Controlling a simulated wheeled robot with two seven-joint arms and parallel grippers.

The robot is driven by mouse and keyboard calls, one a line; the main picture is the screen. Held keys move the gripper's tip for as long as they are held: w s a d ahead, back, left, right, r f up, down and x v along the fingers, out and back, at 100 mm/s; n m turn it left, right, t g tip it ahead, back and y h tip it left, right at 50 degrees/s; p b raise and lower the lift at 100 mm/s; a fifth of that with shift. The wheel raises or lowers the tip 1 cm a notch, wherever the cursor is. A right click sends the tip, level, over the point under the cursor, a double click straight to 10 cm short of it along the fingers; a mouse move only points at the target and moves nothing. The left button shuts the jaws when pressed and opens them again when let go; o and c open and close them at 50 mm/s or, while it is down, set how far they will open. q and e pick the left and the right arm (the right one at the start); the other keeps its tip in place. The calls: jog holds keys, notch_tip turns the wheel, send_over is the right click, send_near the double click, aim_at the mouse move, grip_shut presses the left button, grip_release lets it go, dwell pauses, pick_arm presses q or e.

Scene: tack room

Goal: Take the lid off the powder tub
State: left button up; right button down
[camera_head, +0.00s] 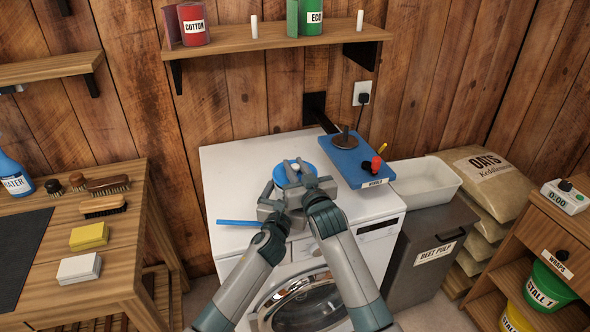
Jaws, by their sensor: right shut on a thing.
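The powder tub stands on the white washing machine (235,165), with its round blue lid (281,176) seen from above. A small pale part shows at the middle of the lid. My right gripper (296,176) is over the lid and shut on it; its fingertips partly cover the lid. My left gripper (270,205) is low at the near left side of the tub, close to the right one. Whether its jaws are open or shut on the tub cannot be made out. The tub's body is mostly hidden behind my grippers.
A blue tray (345,158) with a red-topped item (376,165) lies right of the tub. A blue strip (238,222) lies at the front left of the machine top. A white basin (425,183) stands further right. A shelf (270,38) hangs above; the back left top is clear.

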aim_at(295, 165)
jog(key=shift+r, duration=0.2)
dwell(0.3)
jog(key=shift+r, duration=2)
pick_arm(q)
jog(key=o, duration=1.2)
jog(key=shift+s, duration=0.1)
jog(key=v, duration=1.2)
pick_arm(e)
jog(key=shift+f, duration=0.2)
